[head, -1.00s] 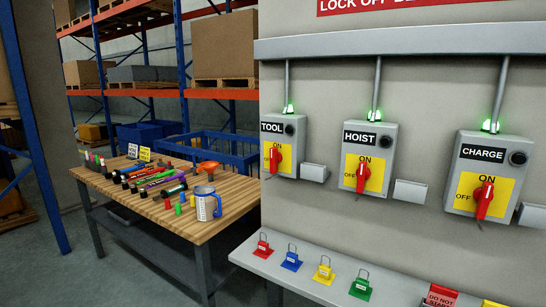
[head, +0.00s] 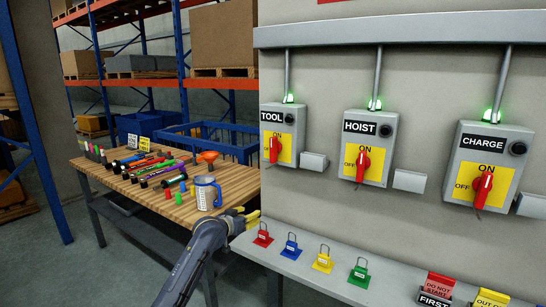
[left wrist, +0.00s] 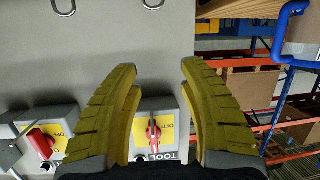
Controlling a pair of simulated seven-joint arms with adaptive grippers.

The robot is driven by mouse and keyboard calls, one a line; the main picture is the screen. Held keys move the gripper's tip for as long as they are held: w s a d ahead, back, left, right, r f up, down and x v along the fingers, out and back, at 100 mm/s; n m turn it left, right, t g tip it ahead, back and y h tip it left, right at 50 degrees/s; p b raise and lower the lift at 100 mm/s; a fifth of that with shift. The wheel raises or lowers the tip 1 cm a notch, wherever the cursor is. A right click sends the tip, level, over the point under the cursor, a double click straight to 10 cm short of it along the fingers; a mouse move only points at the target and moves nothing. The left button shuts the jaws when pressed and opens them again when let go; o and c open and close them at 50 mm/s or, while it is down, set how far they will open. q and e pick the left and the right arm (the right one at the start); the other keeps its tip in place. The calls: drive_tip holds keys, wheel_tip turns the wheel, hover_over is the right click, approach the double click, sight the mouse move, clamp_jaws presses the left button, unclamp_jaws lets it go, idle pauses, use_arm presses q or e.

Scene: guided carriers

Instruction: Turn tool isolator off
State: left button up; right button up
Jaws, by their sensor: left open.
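The tool isolator (head: 291,137) is a grey box labelled TOOL on the wall panel, with a yellow plate and a lit green lamp on top. Its red handle (head: 274,150) stands upright, towards ON. My left gripper (head: 250,217) is open and empty, below and left of the isolator, above the right end of the workbench. In the left wrist view the tool isolator appears upside down, with its red handle (left wrist: 153,132) between the two open yellow fingers (left wrist: 158,75) and apart from them. My right gripper is out of view.
The hoist isolator (head: 367,150) and charge isolator (head: 488,167) stand to the right, both green-lit. A shelf below holds red, blue, yellow and green padlocks (head: 323,260) and signs. The workbench (head: 225,200) at left carries a mug (head: 207,193) and several tools.

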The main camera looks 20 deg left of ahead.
sight(271, 144)
use_arm(q)
wheel_tip(271, 144, up, 24)
drive_tip(key=s+d+r+m+t+h, duration=0.1)
drive_tip(key=s+m+t+h, duration=0.1)
drive_tip(key=s+t, duration=0.1)
drive_tip(key=w+d, duration=0.1)
drive_tip(key=w, duration=0.4)
drive_tip(key=w+d, duration=0.1)
drive_tip(key=w, duration=0.5)
drive_tip(key=w+d, duration=0.1)
drive_tip(key=w, duration=0.5)
drive_tip(key=shift+w+d+f, duration=0.15)
drive_tip(key=shift+d, duration=0.1)
clamp_jaws()
